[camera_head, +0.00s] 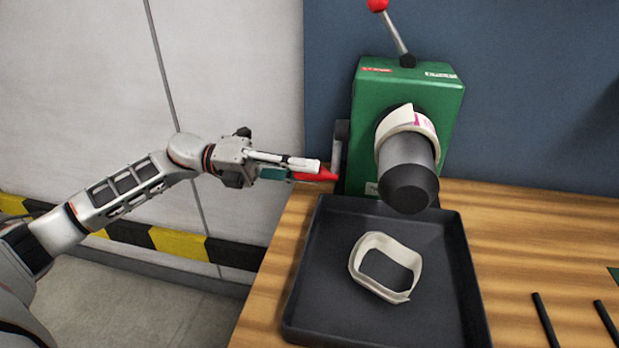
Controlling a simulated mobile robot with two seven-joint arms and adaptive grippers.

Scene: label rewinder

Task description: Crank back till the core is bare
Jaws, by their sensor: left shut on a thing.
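The green label rewinder (430,87) stands at the back of the wooden table. Its dark grey core (406,158) points toward me, with a cream label strip (405,122) still around its rear part, a bit of pink showing on it. A lever with a red ball (377,5) rises from the top. The red crank handle (326,175) is at the machine's left side. My left gripper (304,171) is shut on the red handle; the fingers partly hide it. My right gripper is not in view.
A black tray (318,299) lies below the core and holds a loose loop of cream strip (360,256). Two dark rods (545,320) lie on the wooden table (521,231) at the right. A blue-grey wall stands close behind the machine.

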